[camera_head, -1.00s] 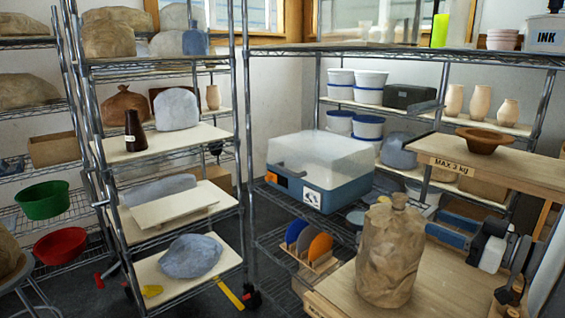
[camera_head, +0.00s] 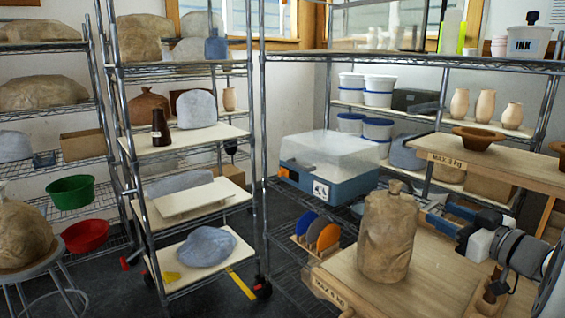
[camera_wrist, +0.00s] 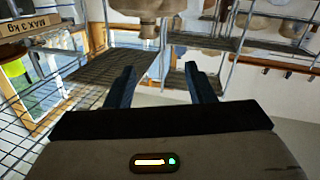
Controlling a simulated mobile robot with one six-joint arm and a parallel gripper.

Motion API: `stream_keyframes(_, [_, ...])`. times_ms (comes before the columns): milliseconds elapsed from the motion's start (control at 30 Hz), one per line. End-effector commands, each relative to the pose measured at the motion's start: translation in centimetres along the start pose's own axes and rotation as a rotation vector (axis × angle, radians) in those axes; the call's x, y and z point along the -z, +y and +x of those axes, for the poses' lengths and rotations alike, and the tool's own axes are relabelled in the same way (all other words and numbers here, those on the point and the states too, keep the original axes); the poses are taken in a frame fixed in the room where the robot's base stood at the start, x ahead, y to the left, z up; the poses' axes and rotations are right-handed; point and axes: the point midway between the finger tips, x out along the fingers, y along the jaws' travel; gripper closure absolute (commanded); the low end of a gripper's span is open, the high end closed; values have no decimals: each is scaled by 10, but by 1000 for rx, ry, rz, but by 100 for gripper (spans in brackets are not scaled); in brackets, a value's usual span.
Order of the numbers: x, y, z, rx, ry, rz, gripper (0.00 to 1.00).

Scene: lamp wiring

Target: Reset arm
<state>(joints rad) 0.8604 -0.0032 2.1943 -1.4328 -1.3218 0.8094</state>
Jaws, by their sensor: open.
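My gripper (camera_wrist: 160,82) shows in the wrist view as two dark blue fingers set wide apart, with nothing between them. Beyond the fingertips, a brownish rounded thing with a narrow neck (camera_wrist: 147,10) hangs down from the top edge of that tilted picture; I cannot tell for sure what it is. In the head view, my arm's grey, white and blue links are at the right, above the wooden bench top (camera_head: 440,290). A wrapped brown clay bag (camera_head: 387,240) stands upright on the bench, left of my arm.
A raised wooden shelf marked MAX 3 kg (camera_head: 480,167) holds a brown bowl (camera_head: 477,138) behind my arm. A white-lidded blue machine (camera_head: 330,165) and coloured discs in a rack (camera_head: 316,232) are left of the bag. Wire shelving surrounds the space; a red bowl (camera_head: 85,236) is at far left.

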Motion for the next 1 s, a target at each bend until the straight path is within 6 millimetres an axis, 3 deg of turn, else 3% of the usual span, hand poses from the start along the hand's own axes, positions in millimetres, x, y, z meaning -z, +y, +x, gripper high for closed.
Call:
stream_keyframes(333, [8,13,35,-357,-132,-71,51])
stream_keyframes(567, [-16,-7,29,-589,-376,-2,51])
stream_keyframes(767, [-55,-65,5,-639,-674,130,51])
stream_keyframes(1000, [-98,-176,-39,-483,-1067,302,51])
